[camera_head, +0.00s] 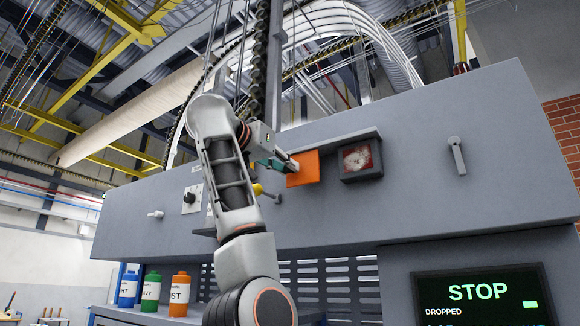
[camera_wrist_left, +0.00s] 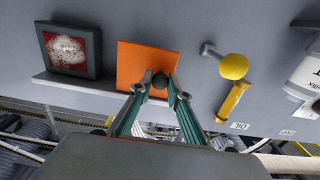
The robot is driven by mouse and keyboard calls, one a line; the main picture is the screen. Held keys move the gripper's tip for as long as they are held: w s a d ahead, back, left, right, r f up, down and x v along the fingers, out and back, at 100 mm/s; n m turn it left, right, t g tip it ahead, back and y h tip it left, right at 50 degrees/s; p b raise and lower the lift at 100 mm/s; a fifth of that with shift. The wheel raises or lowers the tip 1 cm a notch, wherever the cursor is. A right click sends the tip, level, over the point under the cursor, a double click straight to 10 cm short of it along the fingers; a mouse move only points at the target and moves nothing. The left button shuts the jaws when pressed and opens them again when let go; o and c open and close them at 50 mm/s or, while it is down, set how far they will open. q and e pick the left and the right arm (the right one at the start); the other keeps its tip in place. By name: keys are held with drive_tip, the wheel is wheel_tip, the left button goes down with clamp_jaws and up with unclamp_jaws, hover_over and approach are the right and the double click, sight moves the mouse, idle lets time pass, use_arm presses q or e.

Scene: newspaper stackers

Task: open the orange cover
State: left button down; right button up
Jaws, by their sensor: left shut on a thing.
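The orange cover (camera_head: 304,169) is a flat square plate on the front of a grey machine panel in the head view. It also shows in the left wrist view (camera_wrist_left: 138,62), with a dark round knob (camera_wrist_left: 159,80) near its lower right. My left gripper (camera_head: 285,164) reaches it from the left. In the left wrist view its teal fingers (camera_wrist_left: 160,92) are closed around the knob. What lies behind the cover is hidden. My right gripper shows in neither view.
Right of the cover is a dark-framed gauge (camera_head: 359,158) with a reddish face. A lever (camera_head: 457,156) sits farther right. A yellow-knobbed lever (camera_wrist_left: 233,67) is close beside the cover. A STOP screen (camera_head: 482,297) and several bottles (camera_head: 151,291) are below.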

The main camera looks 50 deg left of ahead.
use_arm(q)
drive_tip(key=c, duration=2.1)
unclamp_jaws()
drive_tip(key=shift+o, duration=1)
drive_tip(key=shift+s, duration=0.1)
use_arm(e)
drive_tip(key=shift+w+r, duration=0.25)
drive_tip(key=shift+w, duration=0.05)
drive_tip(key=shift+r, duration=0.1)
use_arm(q)
drive_tip(key=shift+s, duration=0.1)
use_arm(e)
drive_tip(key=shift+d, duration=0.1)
use_arm(q)
drive_tip(key=v, duration=1.1)
drive_tip(key=shift+s+d, duration=0.2)
drive_tip(key=shift+s, duration=0.2)
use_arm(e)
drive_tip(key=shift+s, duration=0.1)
